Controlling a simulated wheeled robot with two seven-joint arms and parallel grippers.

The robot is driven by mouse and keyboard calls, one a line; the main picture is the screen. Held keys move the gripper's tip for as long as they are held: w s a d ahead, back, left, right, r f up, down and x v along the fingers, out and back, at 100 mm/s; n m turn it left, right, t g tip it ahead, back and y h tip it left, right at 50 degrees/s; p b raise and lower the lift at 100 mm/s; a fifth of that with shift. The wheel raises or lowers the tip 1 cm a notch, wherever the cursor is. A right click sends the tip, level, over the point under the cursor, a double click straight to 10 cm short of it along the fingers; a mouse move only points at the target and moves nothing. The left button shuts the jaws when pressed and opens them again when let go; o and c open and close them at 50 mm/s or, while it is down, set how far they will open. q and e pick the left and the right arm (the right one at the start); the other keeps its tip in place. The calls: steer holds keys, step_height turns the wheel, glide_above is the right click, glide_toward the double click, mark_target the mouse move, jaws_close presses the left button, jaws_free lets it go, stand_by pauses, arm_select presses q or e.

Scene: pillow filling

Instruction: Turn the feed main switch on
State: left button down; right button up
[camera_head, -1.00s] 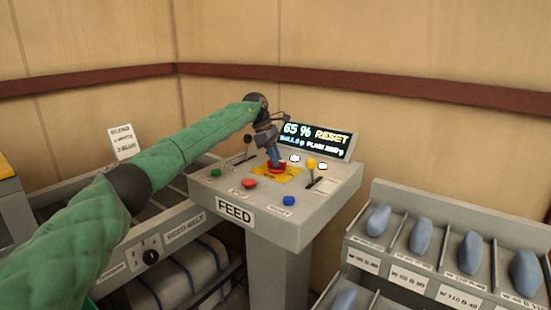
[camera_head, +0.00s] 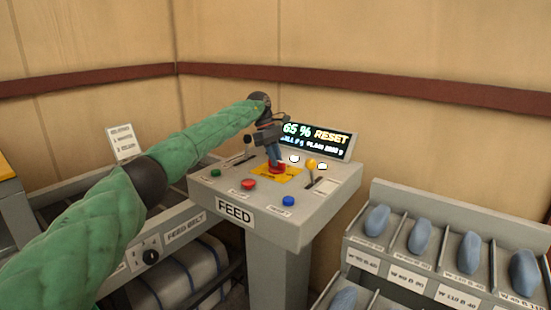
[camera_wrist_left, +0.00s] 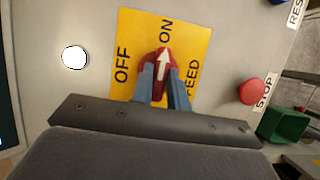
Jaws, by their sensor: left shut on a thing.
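The feed main switch is a red knob with a white arrow (camera_wrist_left: 162,68) on a yellow plate (camera_wrist_left: 134,30) marked OFF, ON and FEED. In the left wrist view its arrow points at the word ON. My right gripper is not in view.
Around the switch are a red STOP button (camera_wrist_left: 252,91), a green button (camera_head: 216,173), a blue button (camera_head: 288,201) and a yellow-knobbed lever (camera_head: 311,164). A lit display (camera_head: 318,138) stands behind. A rack (camera_head: 400,248) with blue lumps is at right.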

arm_select(q)
steer(key=shift+r, duration=0.1)
steer(key=c, duration=1.4)
jaws_free()
steer(key=shift+o, duration=0.2)
